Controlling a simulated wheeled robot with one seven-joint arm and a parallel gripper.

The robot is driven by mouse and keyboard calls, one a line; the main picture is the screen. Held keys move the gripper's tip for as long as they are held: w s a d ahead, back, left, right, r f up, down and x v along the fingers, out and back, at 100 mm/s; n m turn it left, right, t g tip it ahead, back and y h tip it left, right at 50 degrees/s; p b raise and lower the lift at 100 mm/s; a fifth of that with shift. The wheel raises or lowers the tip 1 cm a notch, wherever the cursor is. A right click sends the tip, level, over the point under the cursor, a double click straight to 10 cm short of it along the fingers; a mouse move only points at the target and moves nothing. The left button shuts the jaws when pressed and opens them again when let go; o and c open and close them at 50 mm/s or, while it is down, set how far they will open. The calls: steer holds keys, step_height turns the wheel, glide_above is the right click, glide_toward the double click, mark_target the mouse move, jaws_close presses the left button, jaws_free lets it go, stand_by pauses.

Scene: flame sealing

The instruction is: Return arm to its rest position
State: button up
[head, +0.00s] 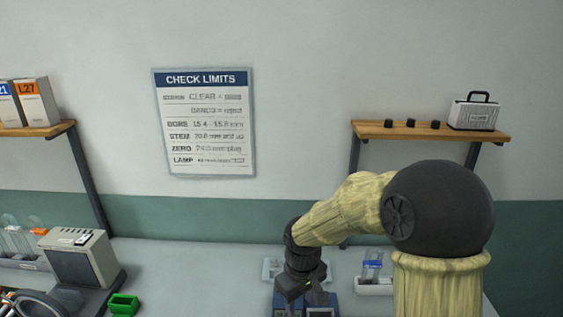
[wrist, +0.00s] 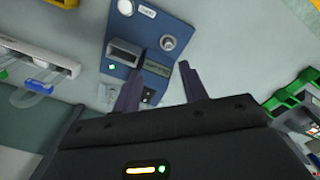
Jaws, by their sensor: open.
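My gripper (wrist: 158,88) shows in the wrist view with its two dark fingers spread apart and nothing between them. It points toward a blue panel device (wrist: 150,45) with a round knob, a small screen and a green light. In the head view my arm reaches left from the lower right and bends down over the bench. The blue device (head: 322,304) is partly visible below the wrist there. The fingertips are not clearly seen in the head view.
A grey instrument (head: 82,262) and a green block (head: 123,304) stand at the left of the bench. A tube rack (head: 374,287) stands right of my wrist. A wooden shelf (head: 430,132) hangs behind my arm. The bench between instrument and wrist is mostly clear.

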steer(key=s+d+r+m+t, duration=0.1)
steer(key=s+d+m+t, duration=0.1)
steer(key=s+d+m, duration=0.5)
steer(key=s+d, duration=0.3)
steer(key=d, duration=0.1)
steer(key=shift+s+r, duration=0.25)
steer(key=shift+s, duration=0.15)
steer(key=shift+c, duration=0.2)
stand_by(1.2)
